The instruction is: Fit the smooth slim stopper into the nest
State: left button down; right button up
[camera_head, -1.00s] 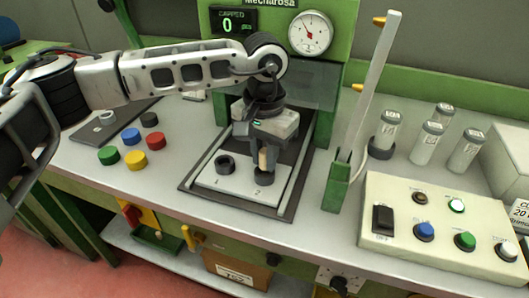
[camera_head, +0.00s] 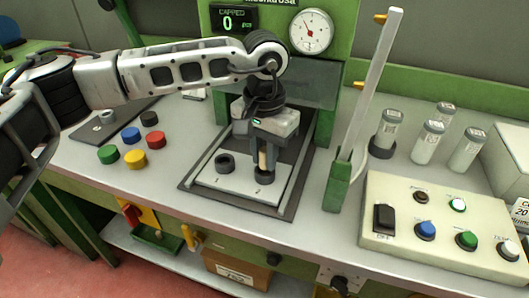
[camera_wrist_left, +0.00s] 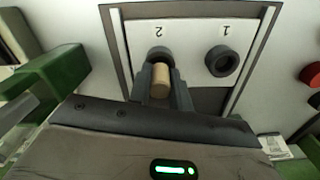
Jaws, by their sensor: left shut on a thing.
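A light tan, smooth-looking cork stopper (camera_head: 263,160) stands upright between the fingers of my left gripper (camera_head: 264,156), which is shut on it. The left wrist view also shows the cork (camera_wrist_left: 161,83) between the two dark fingers. A black ring-shaped nest (camera_head: 264,177), marked 2, is directly under the cork. In the left wrist view this nest (camera_wrist_left: 158,53) is partly covered by the cork and fingers, so I cannot tell whether the cork's end is inside it. A second black nest (camera_head: 225,163), marked 1, is empty to the left. My right gripper is not in view.
Both nests stand on a white plate (camera_head: 215,185) in a dark frame. A tall white post on a green base (camera_head: 337,193) stands to the right, with several capped vials (camera_head: 427,143) and a button panel (camera_head: 440,245) beyond. Several coloured caps (camera_head: 131,136) lie to the left.

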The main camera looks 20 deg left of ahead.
pick_arm(q)
jog(key=shift+f+b, duration=0.75)
dwell(1.0)
